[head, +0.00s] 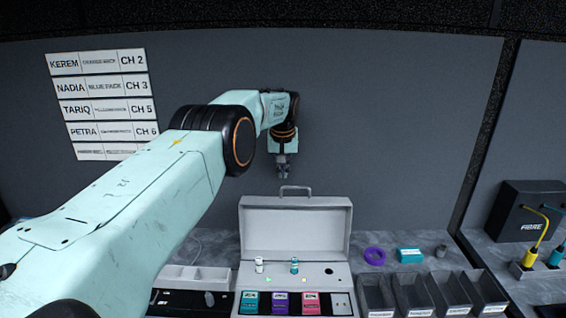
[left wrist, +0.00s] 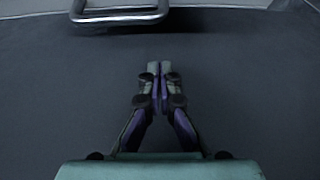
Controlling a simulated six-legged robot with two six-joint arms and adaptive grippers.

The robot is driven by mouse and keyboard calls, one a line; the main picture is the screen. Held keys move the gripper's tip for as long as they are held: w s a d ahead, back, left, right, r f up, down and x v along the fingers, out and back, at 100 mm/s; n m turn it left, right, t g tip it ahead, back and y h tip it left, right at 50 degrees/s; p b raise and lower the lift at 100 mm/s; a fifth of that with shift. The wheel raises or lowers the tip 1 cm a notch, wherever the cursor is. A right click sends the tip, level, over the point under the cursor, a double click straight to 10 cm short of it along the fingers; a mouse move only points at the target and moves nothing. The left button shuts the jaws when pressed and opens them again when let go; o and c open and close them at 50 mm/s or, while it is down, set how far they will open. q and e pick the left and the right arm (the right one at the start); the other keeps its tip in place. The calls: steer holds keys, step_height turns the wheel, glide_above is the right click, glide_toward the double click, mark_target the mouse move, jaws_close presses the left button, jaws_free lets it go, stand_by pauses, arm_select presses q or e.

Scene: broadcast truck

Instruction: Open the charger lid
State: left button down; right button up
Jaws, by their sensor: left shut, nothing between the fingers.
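The charger (head: 294,275) is a pale grey case on the counter in the middle of the head view. Its lid (head: 294,228) stands raised at the back, with a metal handle (head: 295,190) on its top edge. My left gripper (head: 283,175) is above and behind the lid, just left of the handle, apart from it and in front of the grey wall. In the left wrist view the fingers (left wrist: 160,66) are shut together and empty, and the handle (left wrist: 120,14) shows at the top edge. My right gripper is not in view.
A black FIBRE box (head: 527,210) stands far right. The air above the counter is free.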

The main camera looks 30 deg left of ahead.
arm_select(q)
steer(key=shift+s+d+f+p, duration=0.2)
steer(key=shift+s+d+p, duration=0.3)
steer(key=shift+s, duration=0.2)
steer(key=shift+s+d+f+p, duration=0.2)
steer(key=shift+s+d+p, duration=0.2)
steer(key=shift+s, duration=0.25)
